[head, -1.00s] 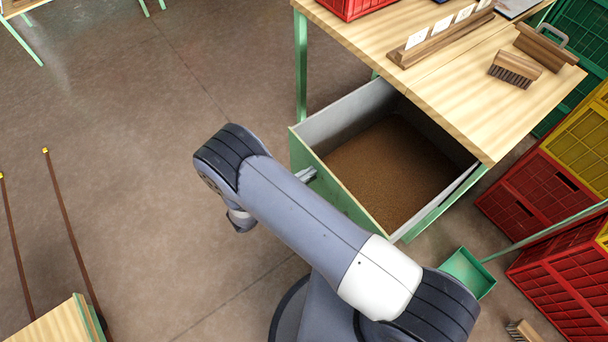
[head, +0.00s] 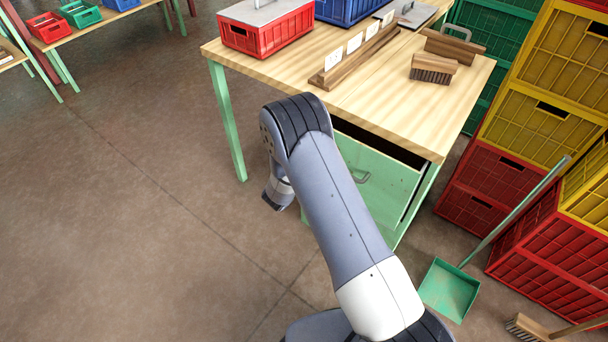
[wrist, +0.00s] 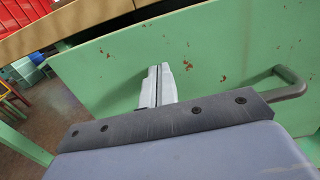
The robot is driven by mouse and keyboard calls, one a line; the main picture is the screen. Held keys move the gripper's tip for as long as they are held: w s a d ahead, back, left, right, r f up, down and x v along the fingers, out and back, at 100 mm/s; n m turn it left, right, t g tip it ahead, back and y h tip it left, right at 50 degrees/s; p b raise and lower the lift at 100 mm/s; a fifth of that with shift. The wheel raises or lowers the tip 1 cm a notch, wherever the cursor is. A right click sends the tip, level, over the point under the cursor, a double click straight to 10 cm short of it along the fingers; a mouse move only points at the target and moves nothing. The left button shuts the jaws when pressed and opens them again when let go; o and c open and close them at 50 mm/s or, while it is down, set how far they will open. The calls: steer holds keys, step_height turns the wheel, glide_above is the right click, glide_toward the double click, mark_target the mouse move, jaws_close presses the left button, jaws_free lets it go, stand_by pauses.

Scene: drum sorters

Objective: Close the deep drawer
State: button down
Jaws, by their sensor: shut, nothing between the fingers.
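The deep drawer's green front (head: 385,190) stands under the wooden bench top, slightly out, with a narrow dark gap along its top and right side. Its grey handle (head: 360,178) shows just right of my arm. In the wrist view the scuffed green front (wrist: 230,50) fills most of the picture, and the handle (wrist: 288,84) is at the right. My gripper (wrist: 158,68) is shut and empty, its fingertips at the front, left of the handle. Whether they touch it I cannot tell. In the head view my arm hides the fingers and part of the drawer.
The bench top (head: 440,115) holds a red crate (head: 265,35), a card rack and a brush (head: 433,68). Stacked crates (head: 540,110) stand at the right. A green dustpan (head: 449,290) and a broom lie near the front right. The floor at left is clear.

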steer(key=b+x, duration=0.1)
steer(key=x, duration=0.4)
steer(key=shift+w+d+r+b, duration=0.15)
steer(key=shift+w+d+b, duration=0.15)
steer(key=shift+b, duration=0.1)
steer(key=v, duration=1.4)
steer(key=shift+a+b, duration=0.3)
steer(key=shift+b, duration=0.1)
steer(key=shift+s, duration=0.1)
steer(key=x, duration=1.4)
steer(key=shift+p, duration=0.4)
